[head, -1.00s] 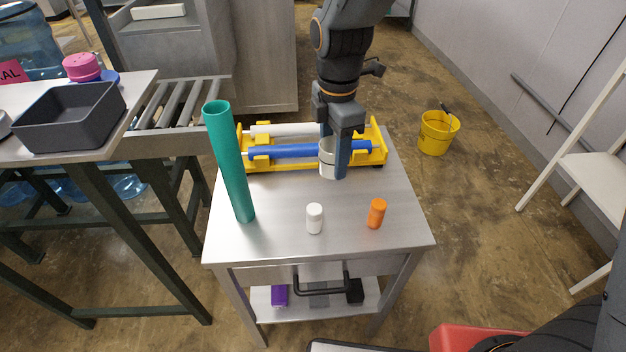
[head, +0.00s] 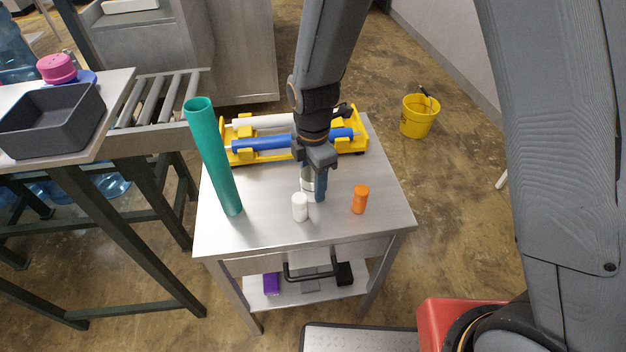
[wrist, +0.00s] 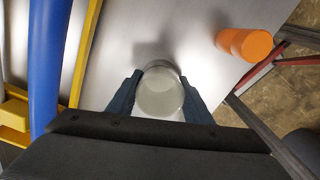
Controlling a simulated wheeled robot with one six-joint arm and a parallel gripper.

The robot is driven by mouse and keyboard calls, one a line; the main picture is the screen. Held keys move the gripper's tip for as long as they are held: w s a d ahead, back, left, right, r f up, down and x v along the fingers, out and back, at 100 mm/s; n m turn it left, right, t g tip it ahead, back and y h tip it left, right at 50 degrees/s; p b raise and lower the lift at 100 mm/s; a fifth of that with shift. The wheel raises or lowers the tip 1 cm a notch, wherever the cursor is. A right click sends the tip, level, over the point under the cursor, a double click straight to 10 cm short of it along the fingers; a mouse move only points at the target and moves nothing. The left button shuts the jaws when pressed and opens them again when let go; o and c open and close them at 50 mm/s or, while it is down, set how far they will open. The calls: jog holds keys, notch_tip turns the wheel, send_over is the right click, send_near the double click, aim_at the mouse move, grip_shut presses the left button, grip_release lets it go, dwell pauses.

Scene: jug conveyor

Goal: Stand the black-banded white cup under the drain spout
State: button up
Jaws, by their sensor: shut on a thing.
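In the wrist view the cup (wrist: 160,92) shows from above as a pale round opening between the two fingers. My gripper (head: 314,190) points down and is shut on the cup; its fingers (wrist: 158,94) press on both sides of it. I cannot tell whether the cup touches the cart top. No drain spout can be made out in these frames.
A yellow rack (head: 358,141) with a blue roller (head: 262,142) lies behind. A grey bin (head: 55,125) is on the left table; a yellow bucket (head: 419,117) stands on the floor.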

jog(key=shift+f, duration=0.1)
jog(key=o, duration=1)
notch_tip(320, 180, up, 12)
jog(key=b, duration=0.2)
jog(key=shift+b, duration=0.3)
